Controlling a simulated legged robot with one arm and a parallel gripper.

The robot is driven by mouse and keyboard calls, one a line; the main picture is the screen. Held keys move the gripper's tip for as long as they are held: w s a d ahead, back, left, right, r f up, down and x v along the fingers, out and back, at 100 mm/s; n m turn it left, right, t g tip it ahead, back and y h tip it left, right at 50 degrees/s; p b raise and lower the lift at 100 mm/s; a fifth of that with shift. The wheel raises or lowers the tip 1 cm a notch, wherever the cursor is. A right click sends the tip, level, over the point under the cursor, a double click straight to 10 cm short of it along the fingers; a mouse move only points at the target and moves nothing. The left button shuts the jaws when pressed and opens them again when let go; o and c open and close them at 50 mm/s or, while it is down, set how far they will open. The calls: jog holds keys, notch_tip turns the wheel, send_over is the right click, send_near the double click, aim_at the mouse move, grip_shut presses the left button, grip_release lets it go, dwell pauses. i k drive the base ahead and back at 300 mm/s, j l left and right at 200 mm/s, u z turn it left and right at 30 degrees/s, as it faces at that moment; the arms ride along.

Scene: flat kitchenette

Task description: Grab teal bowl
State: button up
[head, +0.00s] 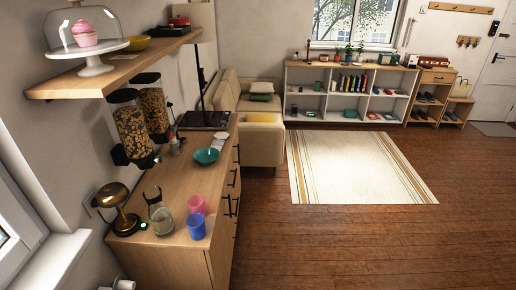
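The teal bowl (206,156) sits upright on the wooden counter (183,180), near its right edge and about midway along it. It looks empty. Nothing covers it from above in this view. I cannot make out my gripper or arm in the head view.
Nearer on the counter stand a pink cup (196,204), a blue cup (196,227), a clear glass jar (162,221), a brass lamp (122,209) and a dark forked object (153,195). Cereal dispensers (132,132) and a shelf (115,75) overhang the left. The wooden floor (340,245) is clear.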

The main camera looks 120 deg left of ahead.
aim_at(207, 156)
jog(key=u, duration=4.4)
jog(key=i+l, duration=0.3)
jog(key=i, duration=0.15)
jog(key=i+l, duration=0.25)
jog(key=i, duration=0.2)
jog(key=i+l+z, duration=0.1)
jog(key=i+l, duration=0.2)
jog(key=i, duration=0.15)
jog(key=i+l, duration=0.25)
jog(key=i, duration=0.25)
jog(key=i+l, duration=0.25)
jog(key=i, duration=0.2)
jog(key=z, duration=0.05)
